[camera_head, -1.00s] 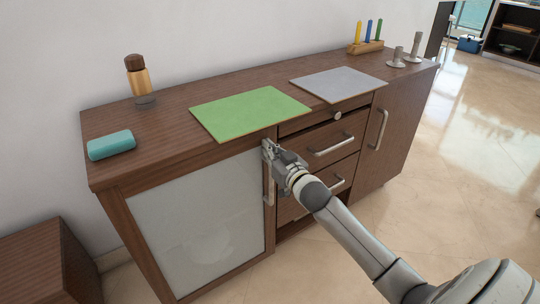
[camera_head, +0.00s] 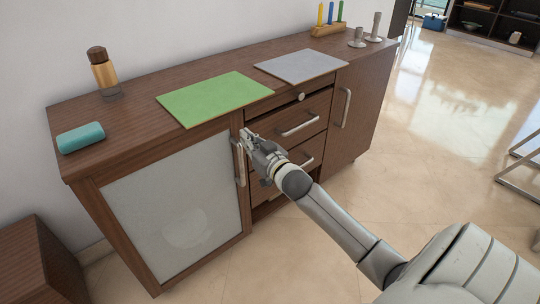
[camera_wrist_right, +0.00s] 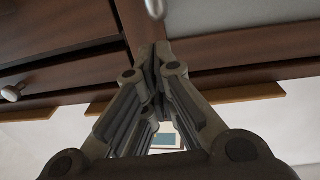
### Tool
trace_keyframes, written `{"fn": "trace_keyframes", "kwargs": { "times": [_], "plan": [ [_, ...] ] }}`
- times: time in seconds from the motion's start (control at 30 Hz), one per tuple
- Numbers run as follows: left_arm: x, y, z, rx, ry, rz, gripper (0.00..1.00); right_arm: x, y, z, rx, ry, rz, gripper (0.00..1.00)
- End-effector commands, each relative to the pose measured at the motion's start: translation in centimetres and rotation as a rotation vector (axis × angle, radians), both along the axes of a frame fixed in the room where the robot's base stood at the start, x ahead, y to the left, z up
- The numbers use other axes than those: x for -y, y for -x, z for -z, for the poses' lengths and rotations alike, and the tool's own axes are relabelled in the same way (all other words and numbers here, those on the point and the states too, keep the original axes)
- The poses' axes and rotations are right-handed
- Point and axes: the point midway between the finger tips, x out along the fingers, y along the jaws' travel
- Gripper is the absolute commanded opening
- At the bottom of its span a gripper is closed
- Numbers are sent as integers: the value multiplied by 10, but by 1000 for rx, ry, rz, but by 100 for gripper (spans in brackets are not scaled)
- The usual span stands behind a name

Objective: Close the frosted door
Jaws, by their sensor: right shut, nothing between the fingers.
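The frosted door (camera_head: 180,205), a pale panel in a brown wooden frame, is at the left front of the cabinet. It looks flush or nearly flush; I cannot tell whether a small gap is left. Its vertical metal handle (camera_head: 238,163) is near its right edge. My right gripper (camera_head: 246,135) is shut and empty, just right of the handle's upper end. In the right wrist view, the shut fingertips (camera_wrist_right: 157,55) point at the cabinet front, with the frosted panel (camera_wrist_right: 240,15) at upper right and a handle end (camera_wrist_right: 155,8) above. My left gripper is not in view.
Drawers (camera_head: 300,125) and a wooden door (camera_head: 357,105) are to the right. The floor in front is free.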

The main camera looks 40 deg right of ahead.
Motion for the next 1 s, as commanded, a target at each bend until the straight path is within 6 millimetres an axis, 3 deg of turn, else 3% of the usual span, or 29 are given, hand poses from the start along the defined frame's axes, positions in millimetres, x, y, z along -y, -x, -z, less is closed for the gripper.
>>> {"fn": "trace_keyframes", "kwargs": {
  "times": [0.53,1.0],
  "plan": [
    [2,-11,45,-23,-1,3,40,1,72,2,-4,-3,-2,0],
    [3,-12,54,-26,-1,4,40,1,86,5,-11,-1,0,0]
  ]
}}
